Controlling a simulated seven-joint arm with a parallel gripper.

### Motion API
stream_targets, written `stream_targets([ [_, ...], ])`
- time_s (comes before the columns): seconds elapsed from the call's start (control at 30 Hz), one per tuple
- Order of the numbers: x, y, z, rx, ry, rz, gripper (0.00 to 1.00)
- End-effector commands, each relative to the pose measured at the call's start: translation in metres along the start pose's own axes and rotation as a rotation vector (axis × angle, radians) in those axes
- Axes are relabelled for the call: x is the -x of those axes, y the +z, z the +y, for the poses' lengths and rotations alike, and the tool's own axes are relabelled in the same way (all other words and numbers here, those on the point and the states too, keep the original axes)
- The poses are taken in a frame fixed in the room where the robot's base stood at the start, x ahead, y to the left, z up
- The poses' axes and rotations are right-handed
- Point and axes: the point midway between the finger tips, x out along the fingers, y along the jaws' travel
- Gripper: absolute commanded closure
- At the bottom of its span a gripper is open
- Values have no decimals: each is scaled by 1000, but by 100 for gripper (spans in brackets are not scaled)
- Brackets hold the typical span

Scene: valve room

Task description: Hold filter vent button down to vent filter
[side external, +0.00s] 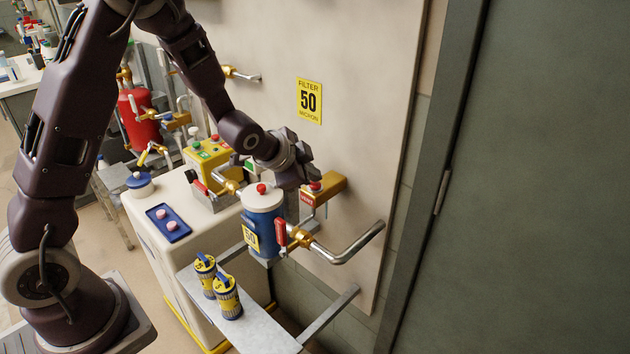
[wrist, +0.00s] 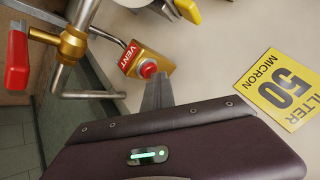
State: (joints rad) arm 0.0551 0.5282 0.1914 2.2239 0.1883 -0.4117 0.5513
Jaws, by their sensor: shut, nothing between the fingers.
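The filter vent button is a red button (wrist: 148,68) on a brass-yellow block with a red VENT label in the wrist view. It also shows on the wall in the side external view (side external: 315,186). My gripper (wrist: 157,84) is shut and empty, its fingertips right beside the button in the wrist view; I cannot tell whether they touch it. In the side external view my gripper (side external: 308,178) is just above and left of the button. The filter (side external: 262,218) is a blue housing with a white lid and a red knob, left of the button.
Red-handled valves (side external: 281,233) and a bent metal pipe (side external: 350,246) are close below the button. A yellow 50 micron sign (side external: 309,101) is on the wall above. Two yellow-and-blue cartridges (side external: 228,297) stand on a shelf. A white cabinet (side external: 160,236) with a blue tray (side external: 168,222) is left.

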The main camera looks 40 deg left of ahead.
Motion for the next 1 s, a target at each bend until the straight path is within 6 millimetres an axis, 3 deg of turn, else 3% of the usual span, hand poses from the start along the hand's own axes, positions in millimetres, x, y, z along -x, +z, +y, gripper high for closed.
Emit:
stream_targets([
  [0.63, 14, -10, -10, 0, 0, 0, 100],
  [1.0, 39, -29, -29, 1, -1, 3, 100],
])
